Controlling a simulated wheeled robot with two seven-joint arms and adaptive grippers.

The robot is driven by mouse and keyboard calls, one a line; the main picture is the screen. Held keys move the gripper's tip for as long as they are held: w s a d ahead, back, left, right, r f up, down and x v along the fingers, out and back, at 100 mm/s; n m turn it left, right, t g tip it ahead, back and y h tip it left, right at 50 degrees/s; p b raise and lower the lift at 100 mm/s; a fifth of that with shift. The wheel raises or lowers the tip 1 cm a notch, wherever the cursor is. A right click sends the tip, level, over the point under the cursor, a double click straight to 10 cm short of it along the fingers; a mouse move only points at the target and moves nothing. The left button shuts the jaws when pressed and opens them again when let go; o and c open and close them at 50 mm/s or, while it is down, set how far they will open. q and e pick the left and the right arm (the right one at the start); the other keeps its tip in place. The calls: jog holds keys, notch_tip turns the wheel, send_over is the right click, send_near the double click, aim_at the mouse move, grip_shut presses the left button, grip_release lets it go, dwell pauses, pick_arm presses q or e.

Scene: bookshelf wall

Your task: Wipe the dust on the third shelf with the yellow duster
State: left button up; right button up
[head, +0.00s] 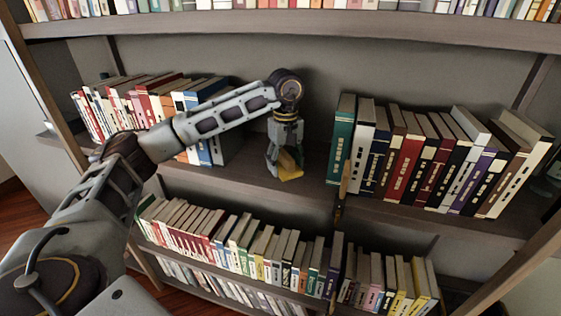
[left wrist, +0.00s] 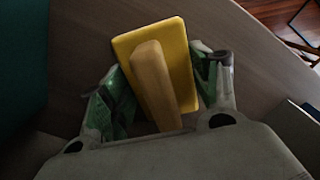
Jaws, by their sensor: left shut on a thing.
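The yellow duster (left wrist: 180,50) has a flat yellow pad and a tan handle (left wrist: 150,80). My left gripper (left wrist: 155,90) is shut on the handle, with a finger on each side. In the head view my left gripper (head: 283,160) points down at the shelf (head: 255,185), in the gap between two groups of books. The duster (head: 290,166) shows there as a small yellow piece at the fingertips, low over the board or touching it; I cannot tell which. I cannot make out dust on the shelf. My right gripper is not in view.
A green book (head: 342,140) starts the row of books close right of the gripper. Another group of books (head: 135,105) stands to the left, partly behind my left arm. A fuller shelf of books (head: 240,245) lies below, and a shelf board (head: 300,27) runs above.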

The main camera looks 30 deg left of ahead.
aim_at(299, 168)
pick_arm(q)
jog(key=shift+d, duration=0.2)
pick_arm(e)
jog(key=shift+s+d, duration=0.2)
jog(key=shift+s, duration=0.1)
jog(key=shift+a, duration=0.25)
pick_arm(q)
jog(key=shift+d, duration=0.15)
jog(key=shift+w+d, duration=0.15)
jog(key=shift+d, duration=0.3)
jog(key=shift+w+d+f, duration=0.1)
jog(key=shift+d, duration=0.45)
jog(key=shift+w+d+f, duration=0.1)
jog(key=shift+d, duration=0.45)
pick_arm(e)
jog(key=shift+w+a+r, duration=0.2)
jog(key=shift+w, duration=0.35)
pick_arm(q)
jog(key=shift+d, duration=0.15)
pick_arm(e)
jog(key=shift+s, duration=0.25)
